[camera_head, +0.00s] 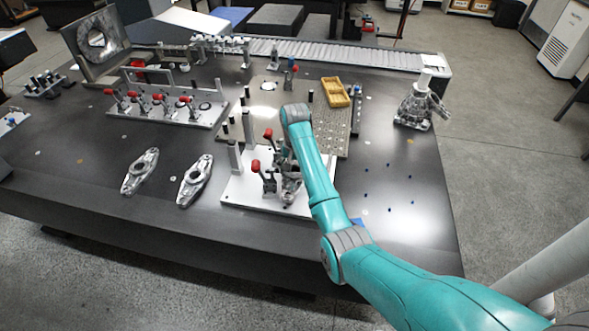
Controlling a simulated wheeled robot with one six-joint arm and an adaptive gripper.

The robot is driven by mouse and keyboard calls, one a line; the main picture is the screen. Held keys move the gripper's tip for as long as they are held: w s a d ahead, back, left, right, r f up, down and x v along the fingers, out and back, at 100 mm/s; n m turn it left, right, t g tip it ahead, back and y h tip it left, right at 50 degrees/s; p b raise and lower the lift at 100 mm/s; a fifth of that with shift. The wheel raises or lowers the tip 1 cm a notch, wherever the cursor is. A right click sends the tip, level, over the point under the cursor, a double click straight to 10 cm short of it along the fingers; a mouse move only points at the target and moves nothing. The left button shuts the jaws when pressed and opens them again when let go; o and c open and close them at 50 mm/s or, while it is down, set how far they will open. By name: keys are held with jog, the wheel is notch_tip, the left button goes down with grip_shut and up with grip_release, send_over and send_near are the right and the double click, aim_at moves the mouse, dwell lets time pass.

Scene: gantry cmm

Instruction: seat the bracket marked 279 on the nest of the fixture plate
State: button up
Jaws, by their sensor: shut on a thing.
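The white fixture plate (237,194) lies near the table's front edge, with red-handled clamps (262,167) and upright posts on it. My gripper (286,167) is low over this plate, partly hidden by my arm and the clamps. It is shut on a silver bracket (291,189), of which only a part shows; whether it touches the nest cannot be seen. Two similar silver brackets, a left one (140,172) and a right one (194,182), lie flat on the table to the left of the plate. No marking is readable on any of them.
A perforated plate (335,125) with a yellow tray (335,92) lies behind the fixture. A longer plate with red clamps (165,110) stands back left. A silver casting (420,107) stands at the right. The dark table (85,195) is clear at front left.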

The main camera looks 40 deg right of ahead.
jog(key=shift+f, duration=0.1)
jog(key=o, duration=1.7)
jog(key=shift+c, duration=0.2)
